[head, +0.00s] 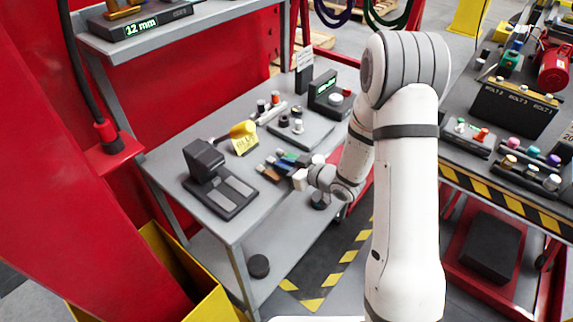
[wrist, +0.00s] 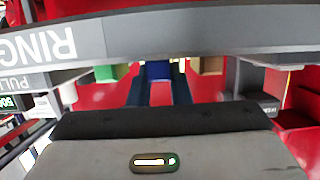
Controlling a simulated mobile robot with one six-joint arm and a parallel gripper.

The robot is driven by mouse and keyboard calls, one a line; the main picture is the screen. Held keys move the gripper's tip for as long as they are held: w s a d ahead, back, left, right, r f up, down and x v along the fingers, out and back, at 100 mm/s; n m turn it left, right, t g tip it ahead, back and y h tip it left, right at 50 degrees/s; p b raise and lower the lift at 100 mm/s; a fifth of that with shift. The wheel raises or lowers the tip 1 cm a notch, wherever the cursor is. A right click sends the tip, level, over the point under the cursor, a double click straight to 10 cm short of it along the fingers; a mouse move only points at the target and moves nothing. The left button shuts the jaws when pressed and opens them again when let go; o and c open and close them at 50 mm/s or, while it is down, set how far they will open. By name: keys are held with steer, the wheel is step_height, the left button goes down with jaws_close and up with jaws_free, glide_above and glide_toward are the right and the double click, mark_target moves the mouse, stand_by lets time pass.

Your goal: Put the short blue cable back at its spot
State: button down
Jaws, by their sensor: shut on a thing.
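In the wrist view my gripper (wrist: 159,92) has its two dark fingers on either side of a blue block-like piece (wrist: 158,70). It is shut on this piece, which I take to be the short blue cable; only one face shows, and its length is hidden. A green block (wrist: 112,72) is on its left and a brown block (wrist: 209,65) on its right, both apart from the fingers. In the head view my arm reaches to the front edge of the grey table, beside a row of small coloured pieces (head: 283,164). The cable's spot cannot be made out.
A grey bar with upside-down "RING PULL" lettering (wrist: 48,48) crosses the wrist view close by.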

steer(key=shift+f, duration=0.2)
steer(key=c, duration=1.6)
jaws_free()
steer(key=shift+r, duration=0.15)
